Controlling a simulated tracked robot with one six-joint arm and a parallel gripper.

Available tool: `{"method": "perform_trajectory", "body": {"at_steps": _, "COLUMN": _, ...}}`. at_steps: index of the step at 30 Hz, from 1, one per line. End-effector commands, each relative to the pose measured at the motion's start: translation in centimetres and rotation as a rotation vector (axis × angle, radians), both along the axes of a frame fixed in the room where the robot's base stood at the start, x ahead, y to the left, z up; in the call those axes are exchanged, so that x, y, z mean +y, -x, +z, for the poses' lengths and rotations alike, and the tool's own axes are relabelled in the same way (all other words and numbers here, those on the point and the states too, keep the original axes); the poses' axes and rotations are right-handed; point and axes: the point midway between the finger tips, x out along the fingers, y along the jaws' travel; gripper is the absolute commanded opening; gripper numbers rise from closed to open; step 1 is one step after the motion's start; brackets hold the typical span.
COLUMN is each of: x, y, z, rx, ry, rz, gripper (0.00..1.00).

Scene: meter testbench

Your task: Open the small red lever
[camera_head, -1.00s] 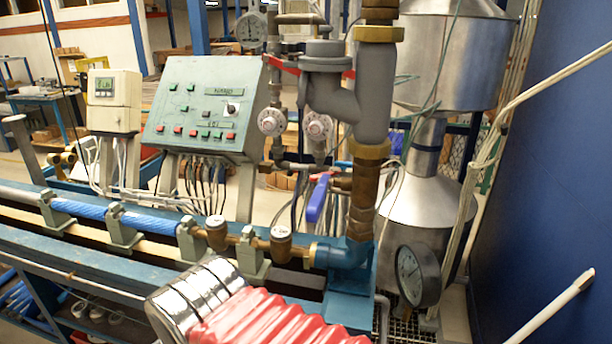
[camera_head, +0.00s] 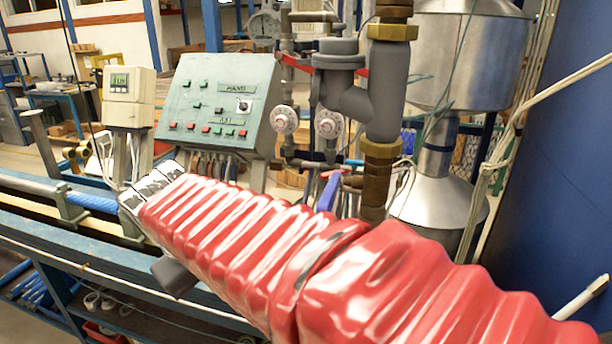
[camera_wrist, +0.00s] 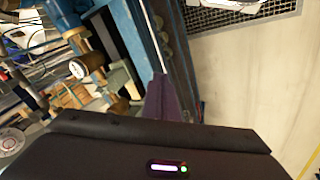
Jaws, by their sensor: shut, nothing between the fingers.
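Red lever parts show beside the grey pipe elbow in the head view: one red handle (camera_head: 290,60) to its left and a short red piece (camera_head: 362,71) to its right. The pipe hides what lies between them. I cannot tell whether they are one lever, and I cannot make out a red lever in the wrist view. My gripper (camera_wrist: 166,100) shows in the wrist view as a dark purple tapered shape, shut and empty, over the bench edge. It is apart from the red lever. In the head view my red-sleeved arm crosses the foreground, and my fingertips cannot be made out.
A blue lever (camera_head: 328,192) stands below the grey pipe (camera_head: 384,105), partly behind my arm. A green control box (camera_head: 218,100) and a meter display (camera_head: 128,97) stand left. Steel tanks (camera_head: 445,50) are at right. The wrist view shows a brass fitting (camera_wrist: 77,68) and bare floor (camera_wrist: 245,85).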

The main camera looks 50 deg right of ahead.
Motion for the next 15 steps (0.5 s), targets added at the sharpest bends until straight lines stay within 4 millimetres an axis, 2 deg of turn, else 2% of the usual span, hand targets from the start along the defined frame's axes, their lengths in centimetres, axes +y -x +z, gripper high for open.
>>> {"method": "perform_trajectory", "body": {"at_steps": 15, "x": -11.7, "y": -6.5, "z": 2.9, "rx": 0.248, "ry": 0.328, "rz": -0.183, "gripper": 0.0}}
